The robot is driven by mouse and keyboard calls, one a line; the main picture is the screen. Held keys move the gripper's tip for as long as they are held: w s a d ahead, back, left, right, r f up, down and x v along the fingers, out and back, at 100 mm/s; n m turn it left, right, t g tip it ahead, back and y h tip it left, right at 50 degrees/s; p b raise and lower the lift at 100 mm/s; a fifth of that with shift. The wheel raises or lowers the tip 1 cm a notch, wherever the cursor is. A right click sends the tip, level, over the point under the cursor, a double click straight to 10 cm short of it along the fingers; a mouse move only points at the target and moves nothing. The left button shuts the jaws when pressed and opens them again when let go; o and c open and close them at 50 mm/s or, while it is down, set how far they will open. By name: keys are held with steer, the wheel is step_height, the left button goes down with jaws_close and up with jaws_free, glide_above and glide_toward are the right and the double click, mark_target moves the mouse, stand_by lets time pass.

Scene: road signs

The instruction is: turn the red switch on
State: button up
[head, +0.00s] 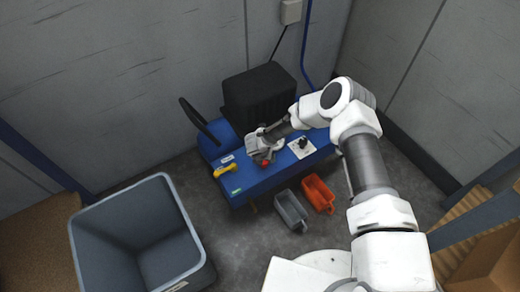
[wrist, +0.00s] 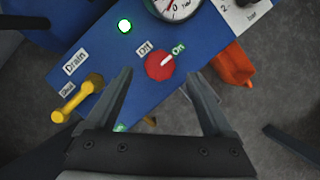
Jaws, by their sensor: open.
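The red switch (wrist: 159,67) is a round knob on the blue panel (wrist: 205,50). Its pale pointer mark is turned to the upper right, towards the "On" label (wrist: 178,49) and away from the "Off" label (wrist: 144,48). A green lamp (wrist: 124,26) above it glows. My gripper (wrist: 159,78) is open and empty, one finger to each side of the knob in the wrist view; a gap shows on both sides. In the head view my gripper (head: 262,152) is over the blue unit (head: 252,185), with the red switch (head: 265,162) partly showing beside it.
A yellow handle (wrist: 77,102) labelled "Drain" is left of the switch. A pressure gauge (wrist: 174,6) is above it. An orange bin (head: 319,193) and a grey bin (head: 291,209) are in front of the unit. A large open bin (head: 190,240) stands at the left.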

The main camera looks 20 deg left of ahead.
steer(key=p+v, duration=0.3)
steer(key=v, duration=1)
steer(key=shift+r+p, duration=0.15)
steer(key=shift+p, duration=0.25)
steer(key=shift+d, duration=0.1)
